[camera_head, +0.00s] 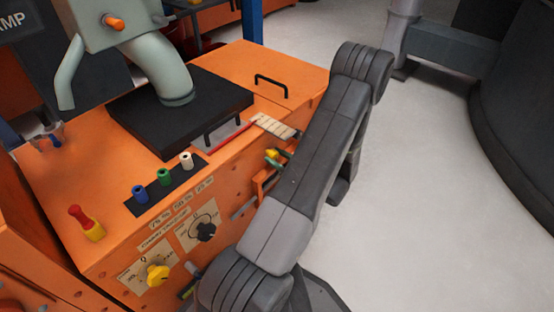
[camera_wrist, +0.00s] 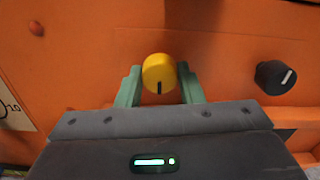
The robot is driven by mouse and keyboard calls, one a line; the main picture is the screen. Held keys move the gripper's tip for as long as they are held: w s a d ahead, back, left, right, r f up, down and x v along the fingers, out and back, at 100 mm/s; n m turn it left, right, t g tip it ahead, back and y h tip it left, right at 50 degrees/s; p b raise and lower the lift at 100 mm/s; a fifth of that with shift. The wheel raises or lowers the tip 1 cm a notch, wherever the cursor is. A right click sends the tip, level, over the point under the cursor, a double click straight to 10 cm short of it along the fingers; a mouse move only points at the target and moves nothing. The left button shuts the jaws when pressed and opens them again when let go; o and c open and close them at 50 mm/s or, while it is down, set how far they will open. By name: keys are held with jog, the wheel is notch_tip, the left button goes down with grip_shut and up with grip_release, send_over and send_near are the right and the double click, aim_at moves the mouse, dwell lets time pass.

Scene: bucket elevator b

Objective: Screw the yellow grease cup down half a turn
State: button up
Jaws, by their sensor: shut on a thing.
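The yellow grease cup (camera_wrist: 159,72) is a round yellow cap on the orange panel in the wrist view. A dark mark on its face points down in the picture. My gripper (camera_wrist: 159,82) has its two green fingers on the left and right sides of the cap and is shut on it. In the head view a small patch of the yellow cup (camera_head: 271,153) shows beside a green finger, at the side of the orange cabinet. My arm hides much of the area around it there.
A dark knob with a white mark (camera_wrist: 275,77) sits right of the cup. The orange cabinet (camera_head: 290,75) carries black handles, colored posts (camera_head: 164,177), a yellow knob (camera_head: 158,275) and a black dial (camera_head: 205,231). Pale open floor (camera_head: 430,170) lies to the right.

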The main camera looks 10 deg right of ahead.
jog(key=o, duration=1)
jog(key=shift+c, duration=0.2)
jog(key=p+v, duration=0.3)
jog(key=v, duration=1.1)
jog(key=shift+w+a, duration=0.1)
jog(key=shift+w, duration=0.05)
jog(key=b+x, duration=0.2)
jog(key=x, duration=1)
jog(key=shift+w+a+b, duration=0.15)
jog(key=shift+b, duration=0.25)
jog(key=shift+w+a, duration=0.35)
jog(key=shift+w, duration=0.15)
